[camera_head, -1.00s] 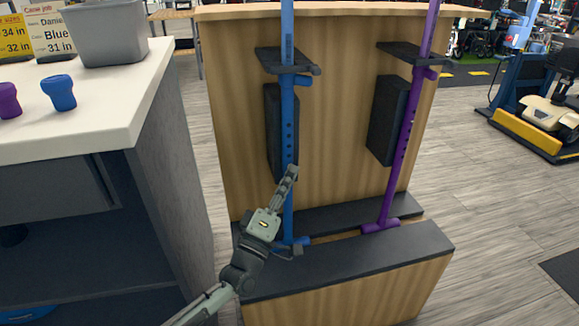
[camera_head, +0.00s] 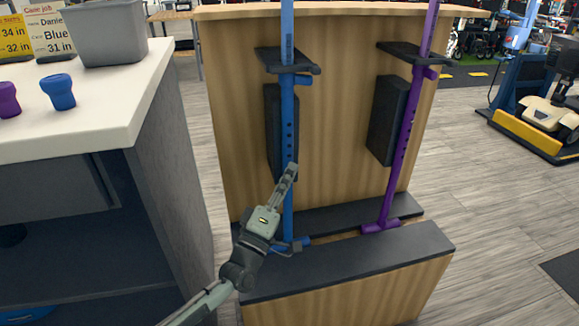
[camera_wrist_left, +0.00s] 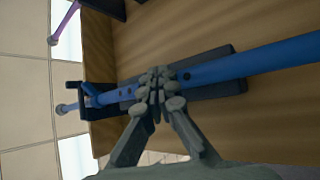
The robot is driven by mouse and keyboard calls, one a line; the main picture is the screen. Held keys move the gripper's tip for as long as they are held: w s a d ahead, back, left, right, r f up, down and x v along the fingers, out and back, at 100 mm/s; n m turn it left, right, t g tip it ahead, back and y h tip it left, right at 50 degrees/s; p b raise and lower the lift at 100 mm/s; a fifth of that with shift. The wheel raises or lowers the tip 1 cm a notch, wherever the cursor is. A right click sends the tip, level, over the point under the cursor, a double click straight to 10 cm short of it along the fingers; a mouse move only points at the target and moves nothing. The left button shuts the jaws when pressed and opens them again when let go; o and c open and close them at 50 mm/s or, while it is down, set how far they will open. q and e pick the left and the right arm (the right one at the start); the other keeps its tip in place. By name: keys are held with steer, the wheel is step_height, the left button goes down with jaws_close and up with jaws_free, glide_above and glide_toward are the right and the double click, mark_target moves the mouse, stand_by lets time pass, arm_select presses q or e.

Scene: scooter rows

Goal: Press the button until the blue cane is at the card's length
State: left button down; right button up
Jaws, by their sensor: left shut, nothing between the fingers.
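The blue cane (camera_head: 288,120) stands upright in the wooden rack, held by a dark bracket, with a row of dark holes along its shaft. In the left wrist view the blue cane (camera_wrist_left: 245,62) crosses the picture. My left gripper (camera_head: 291,170) is shut and empty, its fingertips at the cane's lower shaft. In the wrist view the closed fingertips (camera_wrist_left: 160,90) overlap the shaft; contact is not clear. The button is not distinguishable there. The job card (camera_head: 52,27) reads Daniel, Blue, 31 in. My right gripper is not in view.
A purple cane (camera_head: 405,130) stands in the rack (camera_head: 340,60) to the right. On the white counter (camera_head: 110,95) at left are a grey bin (camera_head: 105,35), a blue tip (camera_head: 59,91) and a purple one (camera_head: 8,99). A yellow sizes card (camera_head: 14,38) stands behind.

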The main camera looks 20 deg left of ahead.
arm_select(q)
steer(key=shift+a+r, duration=0.15)
steer(key=shift+a, duration=0.05)
steer(key=shift+s+d+p, duration=0.4)
steer(key=shift+s+d, duration=0.1)
steer(key=shift+s, duration=0.35)
steer(key=s+d, duration=0.1)
steer(key=s+d+p, duration=0.1)
steer(key=s, duration=0.2)
steer(key=shift+s+d+p, duration=0.1)
steer(key=shift+d+p, duration=0.3)
stand_by(1.3)
